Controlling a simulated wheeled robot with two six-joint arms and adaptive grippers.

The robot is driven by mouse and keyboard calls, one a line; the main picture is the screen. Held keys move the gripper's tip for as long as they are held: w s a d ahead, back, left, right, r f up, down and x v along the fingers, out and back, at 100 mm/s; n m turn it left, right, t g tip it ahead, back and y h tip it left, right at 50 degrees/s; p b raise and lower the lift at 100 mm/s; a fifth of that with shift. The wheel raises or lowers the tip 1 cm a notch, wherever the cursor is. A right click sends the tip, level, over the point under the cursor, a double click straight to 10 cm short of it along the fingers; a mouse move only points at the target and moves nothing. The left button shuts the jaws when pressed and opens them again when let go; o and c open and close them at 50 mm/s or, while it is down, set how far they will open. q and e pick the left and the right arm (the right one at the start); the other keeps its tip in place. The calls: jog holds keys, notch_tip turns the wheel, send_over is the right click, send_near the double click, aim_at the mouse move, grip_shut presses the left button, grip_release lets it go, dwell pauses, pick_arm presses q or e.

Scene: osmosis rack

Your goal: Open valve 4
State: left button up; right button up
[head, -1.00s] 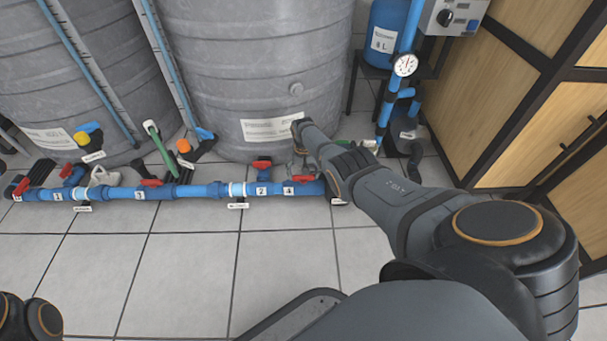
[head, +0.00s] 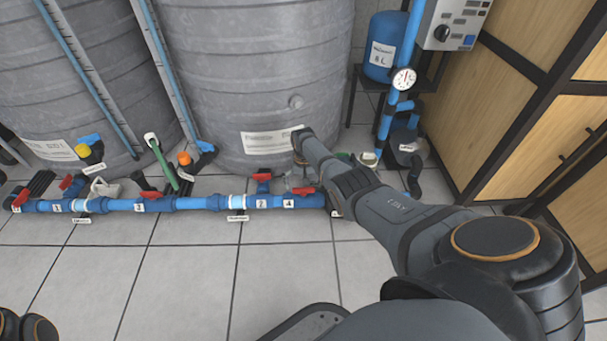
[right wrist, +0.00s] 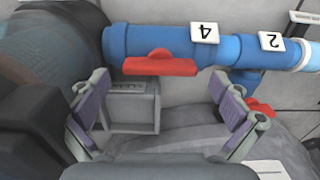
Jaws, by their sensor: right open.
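Valve 4 is on the blue pipe, with a white "4" label (head: 289,203) and a red handle (head: 303,190) in the head view. In the right wrist view the red handle (right wrist: 160,65) lies roughly along the pipe, left of and below the label (right wrist: 204,32). My right gripper (right wrist: 160,95) is open and empty, one finger on each side of the space below the handle; I see no clear contact. In the head view my right forearm and wrist reach over the pipe's right end, and the fingers are hard to make out. My left gripper is not in view.
Valve 2's label (right wrist: 269,41) and red handle (right wrist: 261,107) are close to my right finger. Valves 3 (head: 139,207) and 1 (head: 57,208) lie farther left. A large grey tank (head: 255,75) stands behind the pipe. A wooden cabinet (head: 540,120) is at right. The floor in front is clear.

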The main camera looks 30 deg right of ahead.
aim_at(303, 188)
notch_tip(303, 188, up, 11)
dwell(0.3)
dwell(0.4)
